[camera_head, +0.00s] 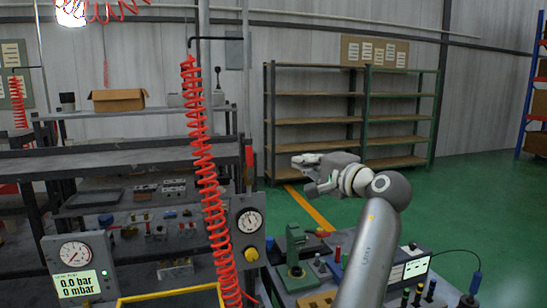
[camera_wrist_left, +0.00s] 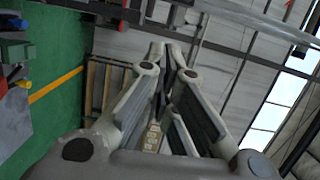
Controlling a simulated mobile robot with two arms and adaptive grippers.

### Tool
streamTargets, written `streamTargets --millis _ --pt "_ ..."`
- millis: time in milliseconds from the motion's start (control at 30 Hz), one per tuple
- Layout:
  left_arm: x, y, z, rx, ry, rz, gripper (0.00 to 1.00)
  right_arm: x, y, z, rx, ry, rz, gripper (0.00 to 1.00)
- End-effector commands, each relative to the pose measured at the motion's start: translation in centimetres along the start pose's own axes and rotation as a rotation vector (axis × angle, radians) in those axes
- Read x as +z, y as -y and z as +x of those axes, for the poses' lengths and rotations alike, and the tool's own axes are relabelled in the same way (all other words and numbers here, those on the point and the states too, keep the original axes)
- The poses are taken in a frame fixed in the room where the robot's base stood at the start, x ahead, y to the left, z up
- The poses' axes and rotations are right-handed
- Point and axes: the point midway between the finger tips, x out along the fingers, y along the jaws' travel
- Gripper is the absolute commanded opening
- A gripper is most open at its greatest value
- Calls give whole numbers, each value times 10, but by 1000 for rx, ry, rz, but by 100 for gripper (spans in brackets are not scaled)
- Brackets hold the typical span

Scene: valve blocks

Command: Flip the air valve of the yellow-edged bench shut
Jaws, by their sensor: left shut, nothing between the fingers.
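The yellow-edged bench shows at the bottom of the head view, with its yellow edge (camera_head: 172,294) cut off by the frame. A grey panel with a round gauge (camera_head: 249,221) and a round knob stands behind its right end. A red upright handle (camera_head: 249,155) shows above this panel; I cannot tell for sure if it is the air valve. My left gripper (camera_head: 304,173) is to the right of the handle, apart from it, raised and pointing left. In the left wrist view its fingers (camera_wrist_left: 178,52) are together and empty. My right gripper is not in view.
A red coiled hose (camera_head: 203,160) hangs in front of the bench area. A digital gauge box (camera_head: 78,268) stands at the left. A second bench with a green press (camera_head: 294,262) is below my arm. Shelves (camera_head: 318,120) stand at the back. Green floor (camera_head: 480,205) is free at the right.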

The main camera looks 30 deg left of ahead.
Motion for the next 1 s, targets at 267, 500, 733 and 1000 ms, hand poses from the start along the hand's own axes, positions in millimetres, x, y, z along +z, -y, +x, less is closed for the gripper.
streamTargets --millis 267,500,733,1000 --pt "1 4 38 0 3 3 0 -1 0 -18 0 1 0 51" --pt "1 5 91 0 3 3 0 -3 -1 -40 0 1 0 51" --pt "22 1 104 2 0 -1 0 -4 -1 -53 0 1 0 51" --pt "38 0 108 1 -1 0 0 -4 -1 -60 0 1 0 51"
